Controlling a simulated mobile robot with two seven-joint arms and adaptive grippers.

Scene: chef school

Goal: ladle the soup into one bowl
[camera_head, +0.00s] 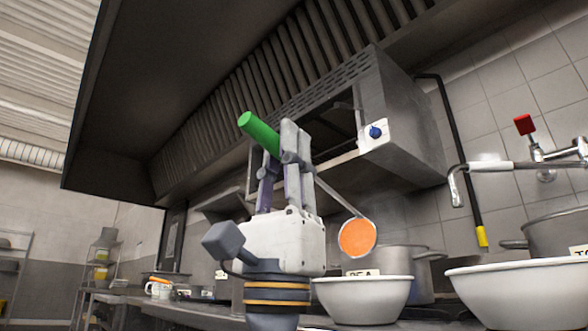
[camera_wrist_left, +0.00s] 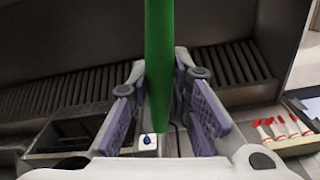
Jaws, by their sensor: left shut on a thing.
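My left gripper (camera_head: 281,152) is raised and shut on the green handle (camera_head: 259,133) of a ladle. The handle also shows between the fingers in the left wrist view (camera_wrist_left: 159,50). The ladle's thin grey shaft slopes down right to its round head (camera_head: 357,238), which shows an orange face like soup. The head is above a white bowl (camera_head: 363,300), apart from it. A second white bowl (camera_head: 525,292) stands at the right, partly cut off. The insides of both bowls are hidden from this low angle. My right gripper is not in view.
A metal pot (camera_head: 385,262) stands behind the first bowl, near a label reading "PEA". Another pot (camera_head: 560,235) is behind the second bowl, near a label starting "TO". A tap (camera_head: 490,167) juts from the tiled wall. A large hood (camera_head: 200,100) hangs above.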

